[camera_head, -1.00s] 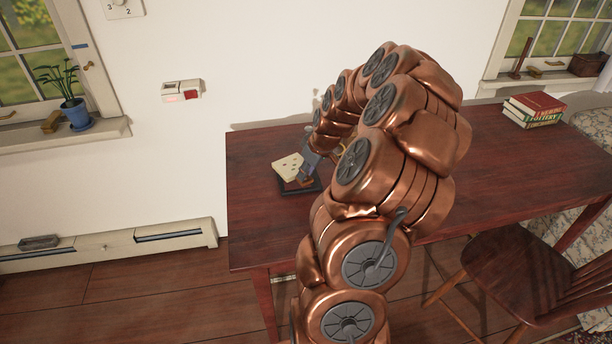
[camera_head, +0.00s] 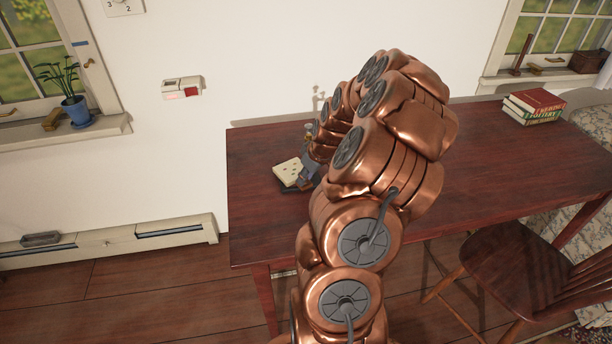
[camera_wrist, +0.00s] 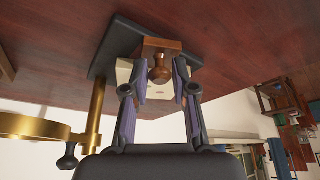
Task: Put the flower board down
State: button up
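In the head view a cream board (camera_head: 288,171) with small dark marks is tilted just beyond my gripper (camera_wrist: 161,75), over a dark base (camera_head: 300,187) on the desk. I take it as the flower board. In the wrist view, part of the cream board (camera_wrist: 124,73) shows beside and between my fingers. A wooden block with a round knob (camera_wrist: 160,69) appears between the fingertips, before the dark base (camera_wrist: 117,43). The fingers stand apart. Whether they pinch the board or knob, or whether the board touches the base, I cannot tell.
A brass post (camera_wrist: 96,113) with a ring stands close to my gripper. A wooden chair (camera_head: 520,270) stands in front, and the wall is behind.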

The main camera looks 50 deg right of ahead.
jog(key=o, duration=0.3)
jog(key=shift+r, duration=0.15)
jog(key=b+v, duration=0.2)
jog(key=v, duration=1)
jog(key=a+r+n+g+y, duration=0.1)
jog(key=a+r+n+g, duration=0.15)
jog(key=a, duration=2.15)
jog(key=s+a+g, duration=0.1)
jog(key=s+a, duration=0.3)
jog(key=s, duration=0.2)
jog(key=s+a+m+g, duration=0.1)
jog(key=s+a, duration=0.4)
jog(key=s, duration=0.2)
jog(key=s+a+f+m+g+h, duration=0.1)
jog(key=s+a+g, duration=0.1)
jog(key=s+a, duration=0.2)
jog(key=shift+s+a+m, duration=0.15)
jog(key=shift+s+a, duration=0.05)
jog(key=shift+s, duration=0.4)
jog(key=shift+s+a+m, duration=0.1)
jog(key=shift+s+a, duration=0.1)
jog(key=shift+s, duration=0.4)
